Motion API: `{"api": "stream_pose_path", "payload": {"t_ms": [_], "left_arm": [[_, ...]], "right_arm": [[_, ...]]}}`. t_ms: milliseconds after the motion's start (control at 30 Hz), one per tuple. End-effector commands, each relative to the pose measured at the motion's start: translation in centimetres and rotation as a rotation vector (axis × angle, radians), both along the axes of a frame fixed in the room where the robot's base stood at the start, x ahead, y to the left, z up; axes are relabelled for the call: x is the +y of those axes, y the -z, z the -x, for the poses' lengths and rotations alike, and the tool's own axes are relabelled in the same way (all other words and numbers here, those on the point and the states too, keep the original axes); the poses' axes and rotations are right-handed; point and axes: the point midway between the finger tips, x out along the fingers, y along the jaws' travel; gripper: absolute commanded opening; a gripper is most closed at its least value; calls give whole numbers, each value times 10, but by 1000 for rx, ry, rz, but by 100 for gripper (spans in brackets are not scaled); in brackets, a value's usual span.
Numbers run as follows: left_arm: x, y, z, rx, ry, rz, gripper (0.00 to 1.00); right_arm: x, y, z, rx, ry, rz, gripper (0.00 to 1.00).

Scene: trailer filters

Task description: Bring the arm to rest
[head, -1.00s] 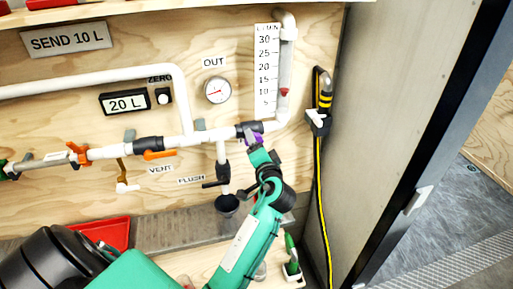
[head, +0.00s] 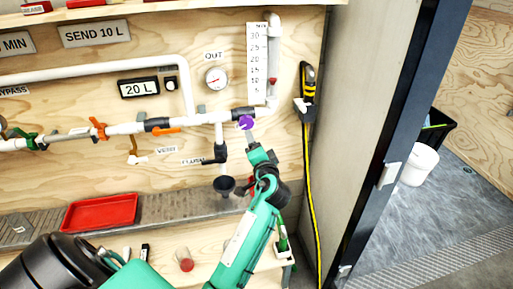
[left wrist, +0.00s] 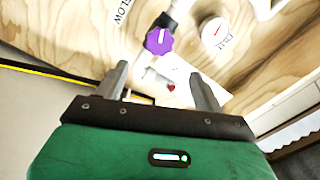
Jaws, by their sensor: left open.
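My left arm reaches up from the bottom of the head view, with its left gripper (head: 254,144) just below the purple knob (head: 246,122) on the white pipe. In the left wrist view the left gripper (left wrist: 162,85) has its two grey fingers spread apart with nothing between them. The purple knob (left wrist: 159,41) shows beyond the fingertips, apart from them. My right gripper is not in view.
A plywood wall holds white pipes, a round OUT gauge (head: 216,78), a 20 L display (head: 138,88) and a flow scale (head: 257,62). A red tray (head: 100,213) lies on the ledge. A yellow-black cable (head: 309,165) hangs right of the arm. A white bucket (head: 419,164) stands beyond the doorway.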

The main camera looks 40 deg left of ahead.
Motion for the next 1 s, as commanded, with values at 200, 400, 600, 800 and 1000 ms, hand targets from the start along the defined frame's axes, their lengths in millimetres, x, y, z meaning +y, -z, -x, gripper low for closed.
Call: {"api": "stream_pose_path", "payload": {"t_ms": [200, 400, 600, 800, 1000], "left_arm": [[0, 0, 0, 0, 0, 0, 70], [0, 0, 0, 0, 0, 0, 70], [-5, 21, -5, 30, 26, 14, 70], [-33, 135, -21, 182, 166, 120, 70], [-70, 285, 0, 364, 296, 298, 70]], "right_arm": [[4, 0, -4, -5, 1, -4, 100], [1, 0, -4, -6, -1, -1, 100], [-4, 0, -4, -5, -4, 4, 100], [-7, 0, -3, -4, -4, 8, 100], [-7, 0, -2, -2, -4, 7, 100]]}}
